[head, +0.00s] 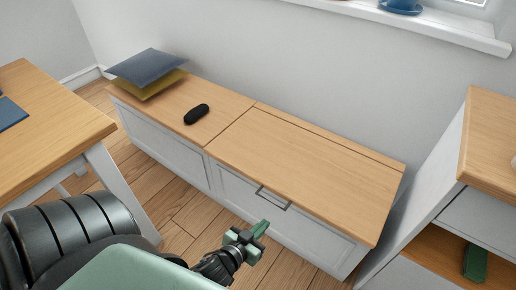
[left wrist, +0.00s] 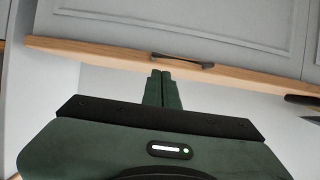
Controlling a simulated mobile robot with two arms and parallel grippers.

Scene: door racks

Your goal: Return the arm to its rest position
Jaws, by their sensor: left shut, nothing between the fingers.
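My left gripper (head: 260,231) is in the lower middle of the head view, in front of the low white cabinet with a wooden top (head: 300,172). It is shut and empty. In the left wrist view my left gripper (left wrist: 161,74) has its two green fingers together, with a dark handle (left wrist: 182,60) just beyond the tips in the picture. I cannot tell whether they touch. My left arm comes in from the lower left of the head view. My right gripper is not in view.
A dark handle (head: 273,198) is on the cabinet front. A black object (head: 196,114) and blue and yellow sheets (head: 147,66) are on its top, left. A wooden table (head: 50,105) stands left. A shelf unit (head: 490,150) with a green object (head: 475,263) stands right. Floor shows between.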

